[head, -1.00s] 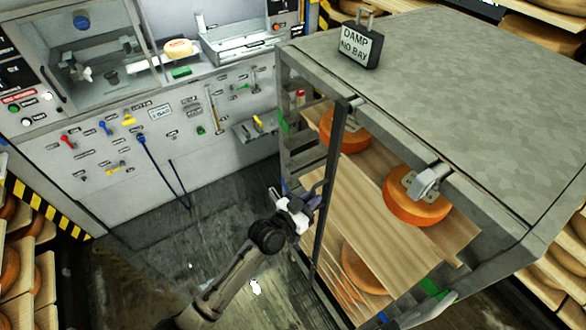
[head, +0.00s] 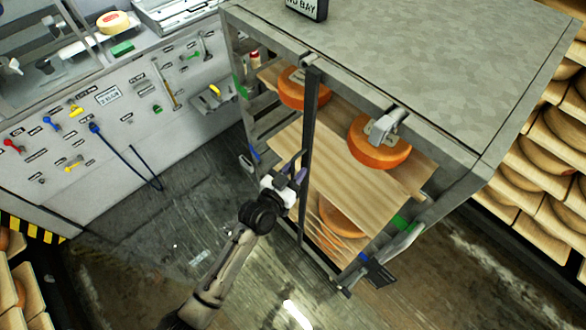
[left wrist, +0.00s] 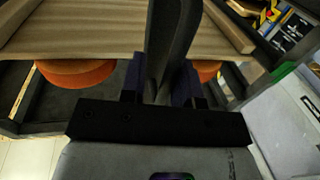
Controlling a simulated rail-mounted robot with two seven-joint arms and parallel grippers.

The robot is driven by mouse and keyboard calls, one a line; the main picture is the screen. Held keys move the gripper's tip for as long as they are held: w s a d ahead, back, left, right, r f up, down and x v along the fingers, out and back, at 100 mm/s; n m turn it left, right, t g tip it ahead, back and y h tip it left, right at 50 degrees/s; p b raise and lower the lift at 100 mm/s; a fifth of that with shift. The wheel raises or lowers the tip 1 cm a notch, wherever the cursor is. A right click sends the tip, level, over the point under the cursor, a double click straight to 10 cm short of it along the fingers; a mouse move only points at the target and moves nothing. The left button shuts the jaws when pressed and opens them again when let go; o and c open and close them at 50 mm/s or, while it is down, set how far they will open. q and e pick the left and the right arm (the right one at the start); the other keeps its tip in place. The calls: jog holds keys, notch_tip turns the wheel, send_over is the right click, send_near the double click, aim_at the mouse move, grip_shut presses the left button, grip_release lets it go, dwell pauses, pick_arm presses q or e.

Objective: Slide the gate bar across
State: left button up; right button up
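The gate bar (head: 308,130) is a dark upright bar across the open front of the grey rack (head: 390,55), left of its middle. It passes in front of the upper left cheese wheel (head: 292,88). My left gripper (head: 297,174) is at the bar's mid-height. In the left wrist view the bar (left wrist: 172,40) stands between the two dark blue fingers (left wrist: 162,85), which look closed on it; the contact itself is partly hidden. My right gripper is in neither view now.
More orange wheels, one at upper right (head: 380,143), sit in the rack with wooden boards (head: 345,165). A metal bracket (head: 388,125) projects at the front top. A tool panel (head: 130,120) stands at the left. Loaded shelves (head: 545,140) stand at the right. The floor left of the rack is open.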

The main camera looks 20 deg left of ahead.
pick_arm(q)
jog(key=shift+o, duration=0.5)
jog(key=shift+a, duration=0.15)
jog(key=shift+s+a+f, duration=0.1)
jog(key=shift+s, duration=0.2)
jog(key=b+v, duration=0.1)
jog(key=v, duration=1.2)
